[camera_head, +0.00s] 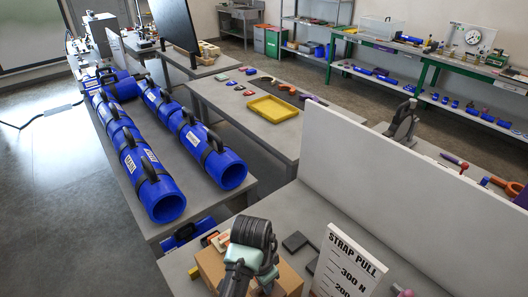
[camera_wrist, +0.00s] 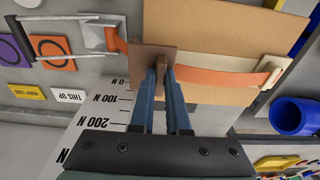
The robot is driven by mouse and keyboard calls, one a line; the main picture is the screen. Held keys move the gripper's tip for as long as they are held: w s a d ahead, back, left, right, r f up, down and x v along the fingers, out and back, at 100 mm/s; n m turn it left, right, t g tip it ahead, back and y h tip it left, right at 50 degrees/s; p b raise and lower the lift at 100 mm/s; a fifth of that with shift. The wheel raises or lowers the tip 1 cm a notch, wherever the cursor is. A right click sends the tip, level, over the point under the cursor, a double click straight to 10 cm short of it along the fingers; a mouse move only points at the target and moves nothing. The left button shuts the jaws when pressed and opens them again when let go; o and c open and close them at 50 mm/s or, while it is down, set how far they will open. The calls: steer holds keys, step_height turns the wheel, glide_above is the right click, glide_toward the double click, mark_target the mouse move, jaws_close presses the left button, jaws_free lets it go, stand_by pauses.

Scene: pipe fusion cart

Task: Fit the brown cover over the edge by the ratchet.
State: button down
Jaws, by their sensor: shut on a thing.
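My gripper (camera_wrist: 162,76) is shut on the brown cover (camera_wrist: 143,58), a small square plate gripped by a raised part at its middle. In the wrist view the cover lies across the left edge of a cardboard box (camera_wrist: 220,32), in line with the orange strap (camera_wrist: 215,77). I cannot tell whether it touches the box or strap. The grey metal ratchet (camera_wrist: 97,36) is just left of the cover, with orange strap beside it. In the head view the box (camera_head: 210,266) is partly behind my arm, and my gripper and the cover are hidden.
A white strap-pull scale board (camera_head: 345,265) stands right of the box; it shows in the wrist view (camera_wrist: 100,105) too. A tall pale panel (camera_head: 400,180) stands behind. Blue pipes (camera_head: 150,180) lie on the bench at left. Dark flat pieces (camera_head: 295,241) lie near the box.

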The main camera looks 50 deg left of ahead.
steer(key=shift+f+b, duration=1.35)
steer(key=shift+f, duration=1.05)
steer(key=c, duration=0.8)
jaws_free()
steer(key=shift+r, duration=0.15)
steer(key=shift+r+p, duration=2.4)
steer(key=shift+p, duration=0.15)
